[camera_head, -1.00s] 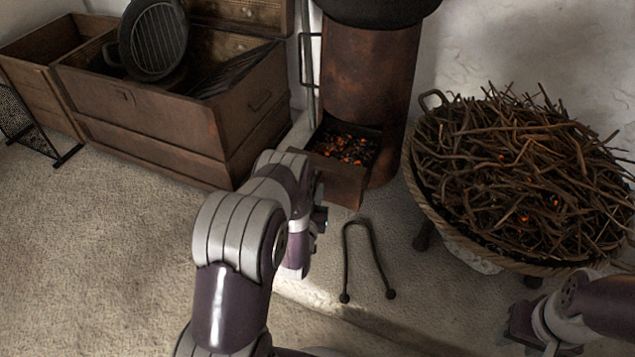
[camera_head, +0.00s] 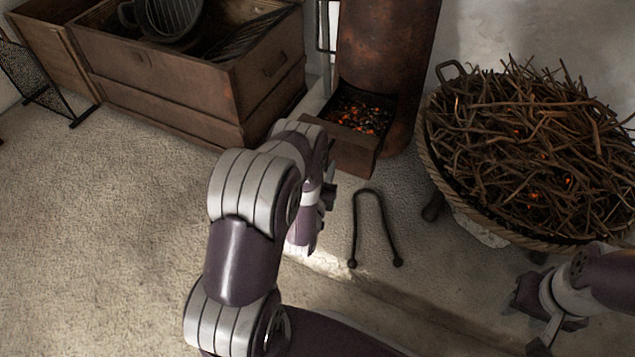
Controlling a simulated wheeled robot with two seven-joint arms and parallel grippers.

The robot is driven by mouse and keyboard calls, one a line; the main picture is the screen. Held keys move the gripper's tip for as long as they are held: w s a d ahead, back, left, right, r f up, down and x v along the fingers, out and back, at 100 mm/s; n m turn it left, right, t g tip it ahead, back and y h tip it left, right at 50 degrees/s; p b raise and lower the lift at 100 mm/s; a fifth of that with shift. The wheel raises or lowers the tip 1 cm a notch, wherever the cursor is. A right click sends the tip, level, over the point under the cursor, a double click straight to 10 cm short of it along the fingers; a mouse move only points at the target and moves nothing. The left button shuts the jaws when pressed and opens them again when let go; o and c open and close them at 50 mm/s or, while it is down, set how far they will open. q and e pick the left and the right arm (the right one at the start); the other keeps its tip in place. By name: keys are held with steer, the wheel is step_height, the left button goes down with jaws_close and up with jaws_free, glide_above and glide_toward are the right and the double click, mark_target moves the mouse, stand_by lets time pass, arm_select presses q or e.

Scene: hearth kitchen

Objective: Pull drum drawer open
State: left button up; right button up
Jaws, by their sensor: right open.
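The rusty metal drum (camera_head: 388,50) stands against the wall. Its drawer (camera_head: 340,150) sticks out at the bottom, open at the top, with glowing embers (camera_head: 362,108) inside. My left gripper (camera_head: 329,192) is just in front of and below the drawer's front, partly hidden by my own arm. I cannot tell whether it touches the drawer or whether its jaws are open. My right gripper (camera_head: 532,312) is at the lower right, open, away from the drawer and below the basket.
A round basket (camera_head: 447,190) of twigs with orange glows stands at right. Dark tongs (camera_head: 357,225) lie on the floor before the drawer. A wooden chest (camera_head: 180,90) holding a pan (camera_head: 170,15) stands at left. The left floor is clear.

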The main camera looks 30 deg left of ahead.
arm_select(q)
steer(key=p+v, duration=0.3)
steer(key=v, duration=0.6)
steer(key=shift+s, duration=0.4)
steer(key=shift+d, duration=0.1)
